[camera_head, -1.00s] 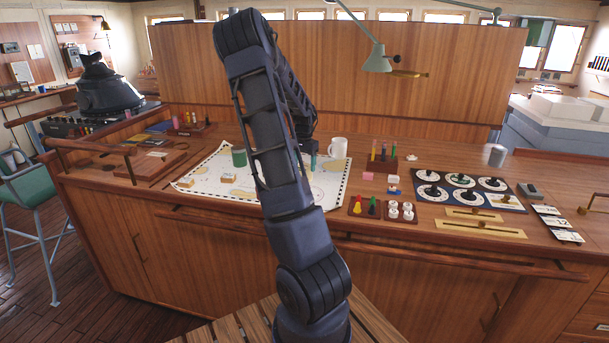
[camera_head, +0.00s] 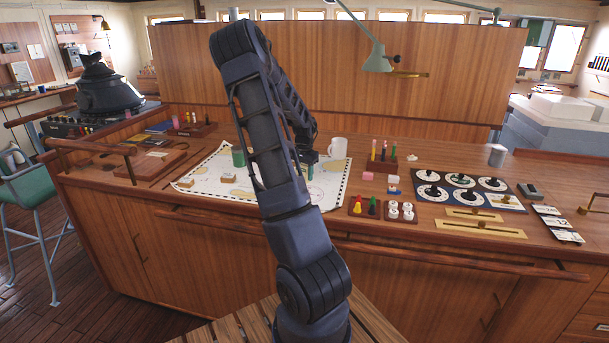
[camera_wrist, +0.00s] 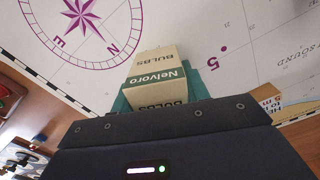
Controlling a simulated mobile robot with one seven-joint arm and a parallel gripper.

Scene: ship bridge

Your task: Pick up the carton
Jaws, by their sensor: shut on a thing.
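The carton (camera_wrist: 156,68) is a small cream box with a dark green band reading "Nelvoro" and the word "BULBS". In the wrist view it sits between the teal fingers of my gripper (camera_wrist: 163,92), which is shut on it. In the head view my gripper (camera_head: 305,167) points down over the chart, right of the green mug, and the arm hides most of that area. I cannot make out the carton there. Whether it touches the chart or hangs just above it I cannot tell.
The white chart (camera_head: 205,190) lies on the wooden console. On it stand a green mug (camera_head: 238,156), two small boxes (camera_head: 228,180) and a white mug (camera_head: 337,148).

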